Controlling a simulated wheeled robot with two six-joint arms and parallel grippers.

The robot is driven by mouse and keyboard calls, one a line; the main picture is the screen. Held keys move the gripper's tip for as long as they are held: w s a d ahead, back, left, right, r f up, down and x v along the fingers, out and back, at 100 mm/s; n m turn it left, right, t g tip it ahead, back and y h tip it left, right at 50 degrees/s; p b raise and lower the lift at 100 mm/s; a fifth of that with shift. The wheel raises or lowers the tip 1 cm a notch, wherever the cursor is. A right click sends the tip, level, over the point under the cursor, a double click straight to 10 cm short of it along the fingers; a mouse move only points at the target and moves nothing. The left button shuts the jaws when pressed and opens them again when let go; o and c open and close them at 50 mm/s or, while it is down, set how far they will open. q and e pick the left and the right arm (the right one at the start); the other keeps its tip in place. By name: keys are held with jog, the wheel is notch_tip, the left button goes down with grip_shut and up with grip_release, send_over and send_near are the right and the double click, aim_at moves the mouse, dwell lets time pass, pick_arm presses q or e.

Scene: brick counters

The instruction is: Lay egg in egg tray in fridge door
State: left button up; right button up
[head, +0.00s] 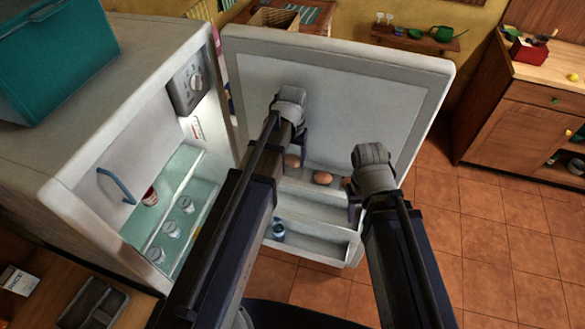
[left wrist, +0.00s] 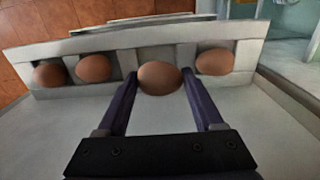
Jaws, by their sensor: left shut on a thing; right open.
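The open fridge door (head: 335,85) has a white egg tray (left wrist: 125,62) on its inner side. My left gripper (left wrist: 160,88) is shut on a brown egg (left wrist: 160,77), held at the front of the tray in line with the other eggs. Whether it rests on the tray cannot be told. In the head view this egg (head: 292,160) is beside my left gripper. Two brown eggs (left wrist: 94,68) (left wrist: 48,74) sit left of it in the left wrist view, and one (left wrist: 215,61) sits right. My right gripper (head: 354,203) is open near the tray's right end, its fingers partly hidden.
The fridge interior (head: 165,205) at left holds several jars on glass shelves. A blue-capped jar (head: 278,230) stands in the lower door shelf. A teal box (head: 55,60) is on the fridge top. Wooden cabinets (head: 515,115) stand right, with bare tiled floor (head: 480,235) before them.

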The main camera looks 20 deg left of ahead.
aim_at(292, 165)
pick_arm(q)
jog(key=shift+f+b, duration=1.95)
jog(key=shift+r, duration=0.15)
